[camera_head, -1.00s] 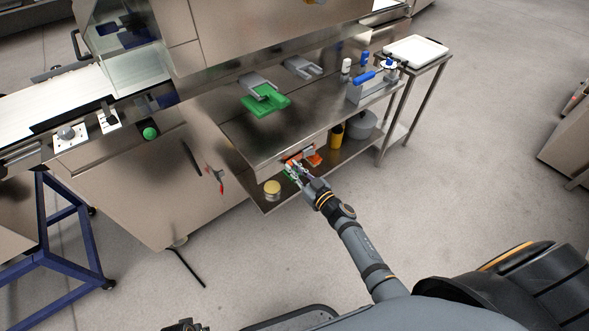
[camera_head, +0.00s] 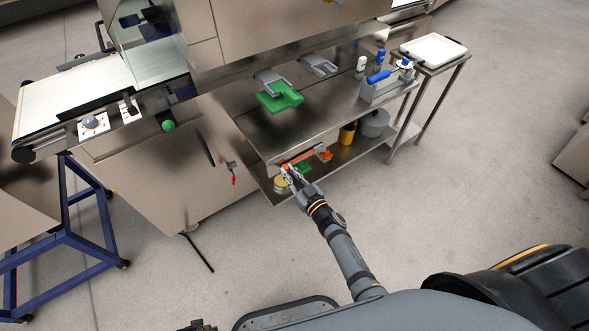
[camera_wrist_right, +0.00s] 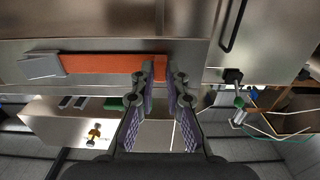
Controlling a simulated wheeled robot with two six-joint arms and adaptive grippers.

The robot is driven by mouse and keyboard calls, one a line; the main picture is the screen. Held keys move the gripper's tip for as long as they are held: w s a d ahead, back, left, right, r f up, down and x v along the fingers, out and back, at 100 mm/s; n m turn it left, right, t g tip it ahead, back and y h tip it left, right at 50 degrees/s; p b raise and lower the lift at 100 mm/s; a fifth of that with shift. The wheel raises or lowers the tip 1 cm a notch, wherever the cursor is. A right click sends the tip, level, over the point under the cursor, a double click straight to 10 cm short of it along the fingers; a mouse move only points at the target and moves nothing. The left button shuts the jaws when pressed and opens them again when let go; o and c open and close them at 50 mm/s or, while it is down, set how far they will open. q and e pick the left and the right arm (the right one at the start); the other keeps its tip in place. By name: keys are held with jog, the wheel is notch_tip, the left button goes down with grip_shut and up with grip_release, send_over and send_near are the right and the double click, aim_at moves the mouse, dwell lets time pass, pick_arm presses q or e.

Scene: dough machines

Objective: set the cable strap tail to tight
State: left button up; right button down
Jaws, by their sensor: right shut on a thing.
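The cable strap tail is a flat orange band (camera_wrist_right: 112,63) along the bench's front edge in the right wrist view. Its left end meets a grey buckle-like piece (camera_wrist_right: 42,65). My right gripper (camera_wrist_right: 160,72) is shut on the band's right end, with a finger on each side. In the head view the orange band (camera_head: 303,160) shows small under the bench edge, and my right gripper (camera_head: 289,172) is at its left end, partly covering it. A small dark part (camera_head: 197,326) at the bottom edge may be my left gripper; its jaws cannot be made out.
The steel bench (camera_head: 245,123) holds a green block (camera_head: 280,97) and a blue-handled device (camera_head: 380,78). Its lower shelf holds a yellow container (camera_head: 347,133) and a grey pot (camera_head: 374,123). A red-handled lever (camera_head: 233,174) is on the cabinet to the left.

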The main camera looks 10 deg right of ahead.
jog(key=shift+s+a+f, duration=0.15)
jog(key=c, duration=1.4)
grip_release()
jog(key=shift+a, duration=0.15)
jog(key=shift+o, duration=0.2)
jog(key=v, duration=1.2)
